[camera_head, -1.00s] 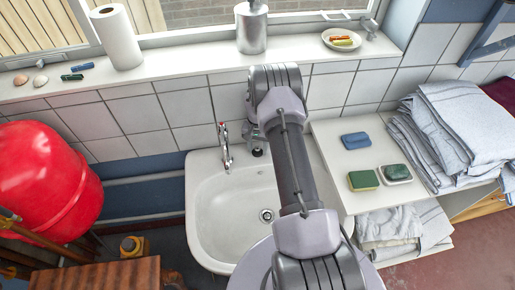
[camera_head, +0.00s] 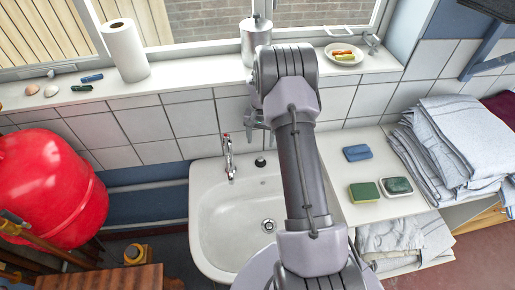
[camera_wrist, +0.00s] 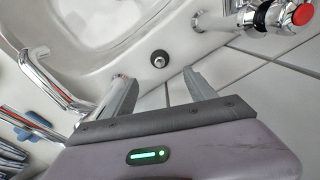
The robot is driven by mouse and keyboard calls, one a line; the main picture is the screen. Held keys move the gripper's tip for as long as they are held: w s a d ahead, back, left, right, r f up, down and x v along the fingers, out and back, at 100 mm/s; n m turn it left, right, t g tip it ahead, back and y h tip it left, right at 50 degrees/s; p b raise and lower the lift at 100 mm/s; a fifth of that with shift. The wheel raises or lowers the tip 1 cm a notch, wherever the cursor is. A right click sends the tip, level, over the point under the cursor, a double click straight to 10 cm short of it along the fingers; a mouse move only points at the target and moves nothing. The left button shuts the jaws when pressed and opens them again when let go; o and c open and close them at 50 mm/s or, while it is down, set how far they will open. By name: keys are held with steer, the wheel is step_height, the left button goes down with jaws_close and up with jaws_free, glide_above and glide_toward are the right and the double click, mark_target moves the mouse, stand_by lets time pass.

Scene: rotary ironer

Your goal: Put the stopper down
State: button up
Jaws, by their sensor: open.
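The stopper (camera_head: 260,162) is a small black disc with a metal knob, resting flat on the white sink's (camera_head: 222,225) back ledge, right of the tap. In the wrist view the stopper (camera_wrist: 159,60) lies upright on the white ledge, beyond the fingertips. My gripper (camera_wrist: 157,80) is open, with nothing between its fingers. In the head view it hangs above the ledge at the tiled wall, apart from the stopper, and my arm hides part of it and the sink's right side.
The chrome tap (camera_head: 228,158) with a red top stands close left of the stopper. A shelf (camera_head: 375,212) with blue (camera_head: 357,153) and green (camera_head: 364,191) blocks is at right. The windowsill (camera_head: 190,84) holds a paper roll (camera_head: 125,50) and metal canister (camera_head: 256,40).

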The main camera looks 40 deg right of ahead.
steer(key=a+r+n+t, duration=0.1)
steer(key=a+r, duration=0.4)
steer(key=r, duration=0.4)
steer(key=a+r+t, duration=0.1)
steer(key=a+r, duration=0.3)
steer(key=r, duration=0.5)
steer(key=s+a+r+n+t, duration=0.2)
steer(key=s+a+r, duration=0.7)
steer(key=a+r, duration=0.15)
steer(key=s+a+r+n+t+y, duration=0.1)
steer(key=s+a, duration=0.4)
steer(key=s, duration=0.3)
steer(key=s+a+r+n+y, duration=0.1)
steer(key=s+a, duration=0.3)
steer(key=s, duration=0.5)
steer(key=shift+s+a+r+t, duration=0.25)
steer(key=shift+a+r+t, duration=0.15)
steer(key=shift+r, duration=0.35)
